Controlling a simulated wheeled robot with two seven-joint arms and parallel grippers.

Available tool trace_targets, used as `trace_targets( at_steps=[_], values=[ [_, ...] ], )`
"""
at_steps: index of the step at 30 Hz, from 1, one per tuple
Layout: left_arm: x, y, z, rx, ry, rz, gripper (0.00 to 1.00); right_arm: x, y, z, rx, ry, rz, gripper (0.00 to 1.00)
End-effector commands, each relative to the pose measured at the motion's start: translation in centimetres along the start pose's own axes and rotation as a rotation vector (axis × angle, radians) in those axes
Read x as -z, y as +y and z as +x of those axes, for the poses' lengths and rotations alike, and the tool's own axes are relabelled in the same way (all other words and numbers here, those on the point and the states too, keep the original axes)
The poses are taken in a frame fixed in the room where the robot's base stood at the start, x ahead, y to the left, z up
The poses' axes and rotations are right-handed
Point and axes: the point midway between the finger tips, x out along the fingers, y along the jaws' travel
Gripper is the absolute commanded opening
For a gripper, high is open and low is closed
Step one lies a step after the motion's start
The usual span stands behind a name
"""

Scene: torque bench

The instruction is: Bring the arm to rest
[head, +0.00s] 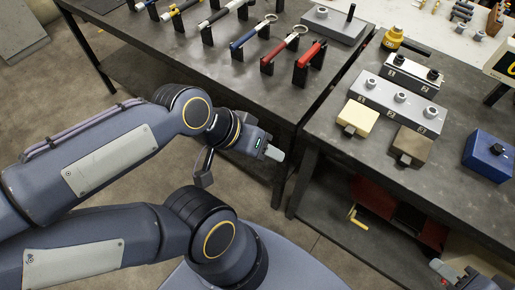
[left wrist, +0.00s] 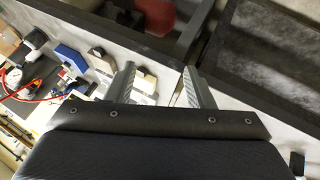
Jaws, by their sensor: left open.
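My left arm comes in from the left in the head view. Its gripper (head: 268,152) is in the air in front of the dark benches, apart from everything on them. In the left wrist view the two fingers of my left gripper (left wrist: 160,87) stand apart with nothing between them. My right gripper (head: 458,274) shows partly at the bottom right corner of the head view, low in front of the right bench. Its fingers are too small and cut off to judge.
The left bench (head: 150,62) holds several tools on black stands. The right bench (head: 338,128) carries a grey block (head: 398,101), a cream box (head: 357,117), a brown box (head: 409,147) and a blue box (head: 488,154). A red item (head: 373,197) lies on the shelf below. Floor is clear in front.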

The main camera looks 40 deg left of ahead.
Motion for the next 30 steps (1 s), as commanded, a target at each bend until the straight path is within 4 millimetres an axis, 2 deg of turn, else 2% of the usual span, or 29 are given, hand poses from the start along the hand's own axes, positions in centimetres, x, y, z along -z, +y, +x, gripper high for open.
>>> trace_targets(
  at_steps=[4, 30],
  values=[
    [-0.98, -1.04, -0.50, 0.045, -0.012, -0.012, 0.48, 0.01, 0.00, -0.01, 0.000, 0.000, 0.000, 0.36],
    [-0.90, -0.96, -0.49, 0.041, -0.012, -0.010, 0.48, 0.00, 0.00, 0.00, 0.000, 0.000, 0.000, 0.36]
  ],
)
